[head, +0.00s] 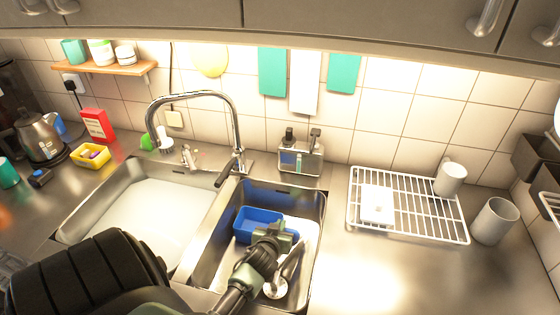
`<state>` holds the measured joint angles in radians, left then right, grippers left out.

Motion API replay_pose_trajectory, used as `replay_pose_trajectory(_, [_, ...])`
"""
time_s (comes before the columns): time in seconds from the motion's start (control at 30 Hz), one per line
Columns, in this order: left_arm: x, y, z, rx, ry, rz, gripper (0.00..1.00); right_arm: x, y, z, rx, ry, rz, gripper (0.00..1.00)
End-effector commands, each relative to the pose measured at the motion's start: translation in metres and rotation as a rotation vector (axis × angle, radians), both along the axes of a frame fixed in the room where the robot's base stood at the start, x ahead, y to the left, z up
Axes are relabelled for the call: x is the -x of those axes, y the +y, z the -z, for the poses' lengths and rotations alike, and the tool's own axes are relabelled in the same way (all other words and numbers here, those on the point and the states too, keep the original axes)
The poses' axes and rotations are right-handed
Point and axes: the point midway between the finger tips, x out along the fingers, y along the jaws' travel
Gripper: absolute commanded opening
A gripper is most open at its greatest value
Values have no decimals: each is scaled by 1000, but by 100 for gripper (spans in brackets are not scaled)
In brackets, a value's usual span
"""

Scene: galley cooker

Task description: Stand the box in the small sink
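A blue open box (253,217) is inside the small right-hand sink (317,205), towards its back. My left gripper (278,232) reaches down into this sink from the front and overlaps the box's near right side. It covers part of the box, and its fingers are too small and dark to tell if they are open or shut on the rim. I cannot tell whether the box rests on the sink floor. My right gripper is not in view.
The larger sink (150,215) on the left holds whitish water or foam. A chrome tap (238,130) arches behind the sinks. A soap caddy (300,158) stands behind the small sink. A drying rack (420,207) stands on the right. A metal object (275,290) shows in the small sink.

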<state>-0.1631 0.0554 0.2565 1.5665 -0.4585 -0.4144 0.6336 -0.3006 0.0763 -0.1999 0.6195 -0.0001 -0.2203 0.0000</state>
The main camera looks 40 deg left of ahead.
Motion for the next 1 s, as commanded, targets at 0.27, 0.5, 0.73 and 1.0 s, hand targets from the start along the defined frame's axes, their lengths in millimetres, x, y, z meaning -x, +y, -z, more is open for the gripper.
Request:
replay_pose_trajectory(0.27, [0, 0, 2, 0, 1, 0, 25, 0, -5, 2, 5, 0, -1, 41])
replay_pose_trajectory(0.5, [0, 0, 2, 0, 1, 0, 25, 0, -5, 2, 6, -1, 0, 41])
replay_pose_trajectory(0.73, [14, -8, -7, 0, 1, 0, 25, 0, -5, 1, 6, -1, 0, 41])
replay_pose_trajectory(1.0, [48, -26, -28, 1, 0, 0, 25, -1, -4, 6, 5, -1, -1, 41])
